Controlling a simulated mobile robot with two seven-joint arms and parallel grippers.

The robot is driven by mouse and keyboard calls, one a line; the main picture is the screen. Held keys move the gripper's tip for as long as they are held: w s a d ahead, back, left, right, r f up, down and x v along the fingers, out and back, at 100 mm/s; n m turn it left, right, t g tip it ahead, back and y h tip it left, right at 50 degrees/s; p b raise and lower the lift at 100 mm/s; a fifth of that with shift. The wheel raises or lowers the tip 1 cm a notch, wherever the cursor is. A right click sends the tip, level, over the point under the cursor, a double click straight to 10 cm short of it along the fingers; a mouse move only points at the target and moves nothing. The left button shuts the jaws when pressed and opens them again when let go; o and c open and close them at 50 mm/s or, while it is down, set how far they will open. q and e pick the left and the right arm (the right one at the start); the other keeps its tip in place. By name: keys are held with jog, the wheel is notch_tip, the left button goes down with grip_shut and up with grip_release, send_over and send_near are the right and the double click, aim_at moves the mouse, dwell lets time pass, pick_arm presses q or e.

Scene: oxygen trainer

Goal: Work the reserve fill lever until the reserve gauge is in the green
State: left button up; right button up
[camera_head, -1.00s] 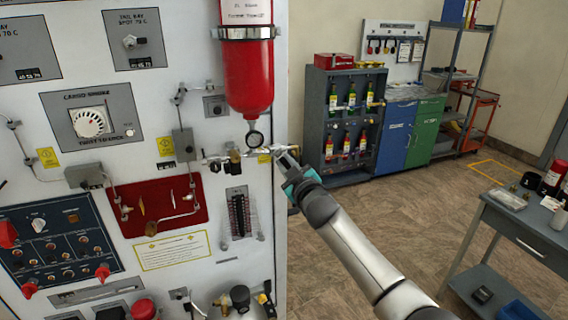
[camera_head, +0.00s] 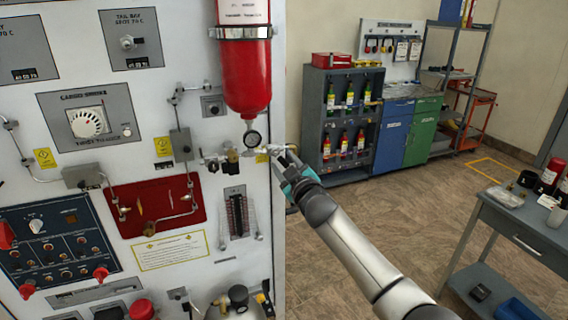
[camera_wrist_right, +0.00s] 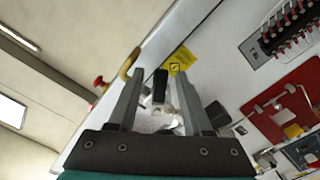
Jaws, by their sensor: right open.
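My right gripper (camera_head: 284,153) is at the right edge of the panel, beside a metal fitting below the red cylinder (camera_head: 246,80). In the right wrist view my right gripper (camera_wrist_right: 160,82) is open, with a dark upright handle (camera_wrist_right: 160,87) between its fingers; I cannot tell whether they touch it or whether it is the fill lever. A small round gauge (camera_head: 252,139) hangs under the cylinder. Its needle and any green band are too small to read, and I cannot tell whether it is the reserve gauge. My left gripper is out of view.
The panel carries a red plate (camera_head: 157,207) with pipes and a dark blue switch box (camera_head: 55,240). In the right wrist view a brass-coloured bent part (camera_wrist_right: 130,62) sits near the left finger. A grey cart (camera_head: 515,235) stands at right; the floor between is open.

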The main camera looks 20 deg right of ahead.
jog(key=shift+s, duration=0.1)
jog(key=s, duration=1.5)
jog(key=shift+d, duration=0.25)
dwell(1.0)
